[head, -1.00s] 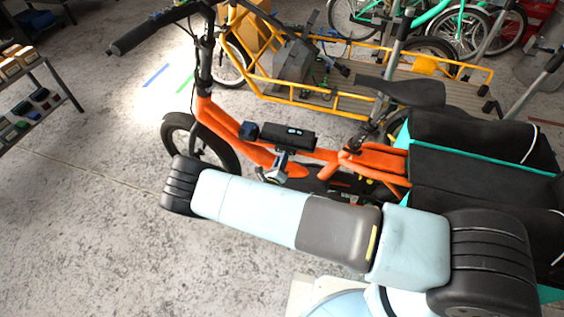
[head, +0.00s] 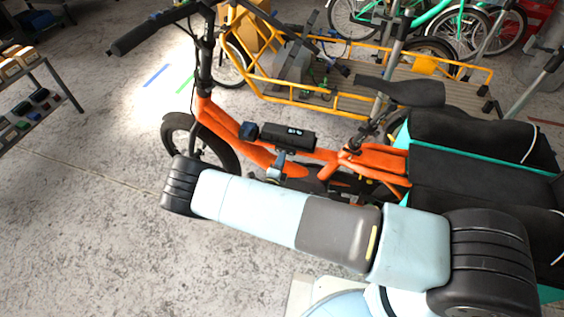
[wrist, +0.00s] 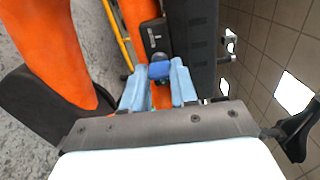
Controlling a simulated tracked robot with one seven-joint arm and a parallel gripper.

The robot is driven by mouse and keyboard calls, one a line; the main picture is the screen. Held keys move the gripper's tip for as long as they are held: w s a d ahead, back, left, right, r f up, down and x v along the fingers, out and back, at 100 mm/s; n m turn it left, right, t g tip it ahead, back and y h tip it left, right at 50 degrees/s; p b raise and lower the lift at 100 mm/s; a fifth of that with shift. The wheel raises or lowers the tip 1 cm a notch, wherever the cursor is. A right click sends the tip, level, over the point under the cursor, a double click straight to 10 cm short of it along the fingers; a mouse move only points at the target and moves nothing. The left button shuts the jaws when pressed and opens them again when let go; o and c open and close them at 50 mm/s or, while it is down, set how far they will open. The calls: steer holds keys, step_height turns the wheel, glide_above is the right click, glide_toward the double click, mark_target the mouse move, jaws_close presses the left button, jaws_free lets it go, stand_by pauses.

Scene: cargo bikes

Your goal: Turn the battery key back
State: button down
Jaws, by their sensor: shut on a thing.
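The orange cargo bike (head: 215,120) stands side-on, with a black battery box (head: 287,136) on its frame. In the wrist view the battery (wrist: 200,35) is a dark ribbed body to the right of a small black lock housing (wrist: 156,38). The blue key head (wrist: 160,71) sits at the lock housing's near end, between the light-blue fingers of my gripper (wrist: 159,84). The fingers are shut on it. In the head view my gripper (head: 276,168) shows only partly, just below the battery; the key is hidden there.
My forearm crosses in front of the bike. The orange frame tube (wrist: 52,45) is close on the left in the wrist view. A yellow cargo bike (head: 340,100) stands behind, black padded seats (head: 480,175) right, and a shelf (head: 40,100) left. Floor at front left is clear.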

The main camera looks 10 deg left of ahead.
steer(key=shift+s+a+f+n, duration=0.1)
steer(key=shift+a+f+n, duration=0.1)
steer(key=shift+n, duration=0.1)
steer(key=c, duration=1.3)
jaws_free()
steer(key=o, duration=0.4)
steer(key=shift+d+r, duration=0.1)
steer(key=s, duration=0.9)
steer(key=s+a, duration=0.1)
steer(key=s, duration=0.3)
steer(key=shift+s, duration=0.3)
